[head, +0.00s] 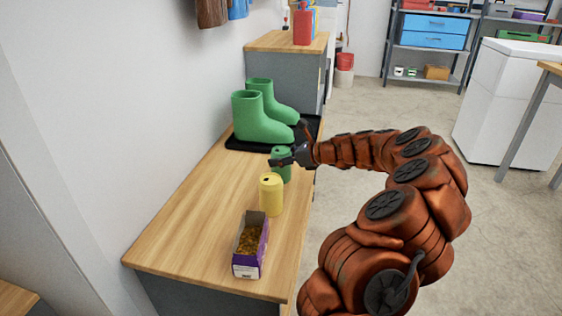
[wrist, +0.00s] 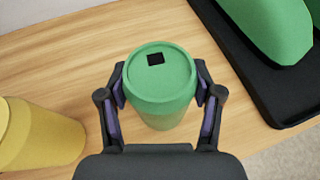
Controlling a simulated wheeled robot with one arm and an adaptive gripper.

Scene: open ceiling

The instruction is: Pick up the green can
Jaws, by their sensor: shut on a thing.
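The green can (head: 281,165) stands upright near the right edge of the wooden counter in the head view. In the wrist view the green can (wrist: 160,85) fills the space between my fingers, with a small dark opening on its top. My gripper (head: 292,158) reaches in from the right and is shut on the can. In the wrist view my gripper (wrist: 161,97) has a finger pad against each side of it. I cannot tell whether the can's base touches the counter.
A yellow can (head: 271,196) stands close by in front, and shows left in the wrist view (wrist: 36,135). A purple box (head: 250,246) lies nearer. Green boots (head: 262,118) stand on a black tray (head: 243,145) behind. The counter's (head: 190,235) left part is clear.

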